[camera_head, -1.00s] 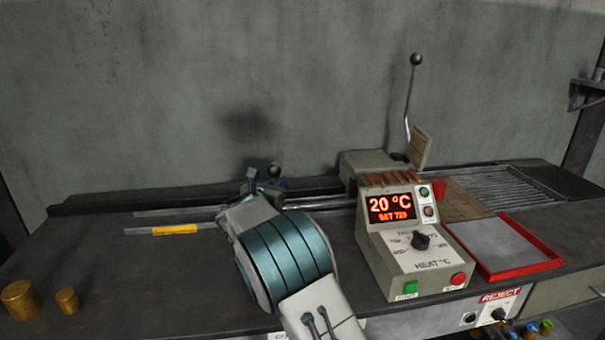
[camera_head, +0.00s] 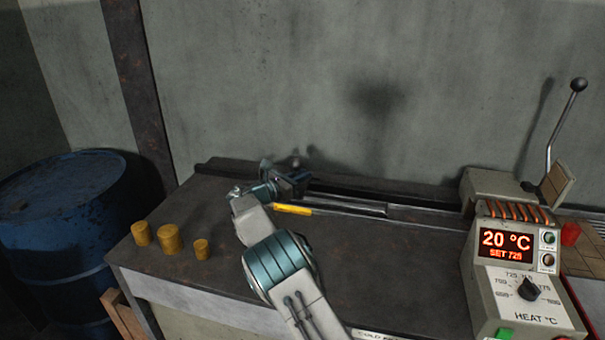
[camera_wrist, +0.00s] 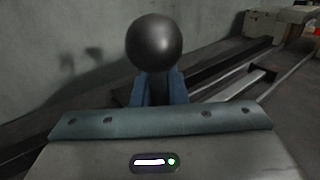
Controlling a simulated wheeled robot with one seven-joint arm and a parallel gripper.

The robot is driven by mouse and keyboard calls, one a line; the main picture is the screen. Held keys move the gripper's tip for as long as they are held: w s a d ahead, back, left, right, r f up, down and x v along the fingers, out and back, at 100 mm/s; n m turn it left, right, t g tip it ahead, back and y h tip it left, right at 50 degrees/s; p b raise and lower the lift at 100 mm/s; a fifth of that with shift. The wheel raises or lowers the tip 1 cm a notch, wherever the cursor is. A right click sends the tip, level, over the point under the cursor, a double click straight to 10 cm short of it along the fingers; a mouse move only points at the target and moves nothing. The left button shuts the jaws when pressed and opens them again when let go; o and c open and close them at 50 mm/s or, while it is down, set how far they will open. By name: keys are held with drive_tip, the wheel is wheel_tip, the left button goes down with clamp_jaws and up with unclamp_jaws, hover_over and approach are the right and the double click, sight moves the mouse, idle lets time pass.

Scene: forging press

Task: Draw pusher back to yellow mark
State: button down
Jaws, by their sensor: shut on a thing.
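The pusher's round dark knob (camera_wrist: 154,42) stands up between the blue fingers of my gripper (camera_wrist: 152,88) in the wrist view. In the head view my gripper (camera_head: 284,178) is shut on the pusher handle, whose knob (camera_head: 296,160) shows just above the fingers. The pusher's metal rod (camera_head: 350,204) runs right along its rail toward the heater. The yellow mark (camera_head: 291,209) lies on the near rail strip, just below and slightly right of my gripper. My gripper hides the lower part of the handle.
The heater box (camera_head: 520,270) with its display reading 20 °C stands at the right, a lever (camera_head: 562,125) behind it. Several brass billets (camera_head: 170,238) stand at the bench's left end. A blue drum (camera_head: 65,230) is beyond that end. The bench front is clear.

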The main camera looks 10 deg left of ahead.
drive_tip(key=shift+a+f, duration=0.1)
drive_tip(key=shift+a, duration=0.2)
drive_tip(key=c, duration=1.5)
unclamp_jaws()
drive_tip(key=shift+d, duration=0.1)
drive_tip(key=shift+o, duration=0.2)
drive_tip(key=b+v, duration=0.1)
drive_tip(key=v, duration=1.2)
drive_tip(key=shift+s+a+b, duration=0.25)
drive_tip(key=shift+a+b, duration=0.05)
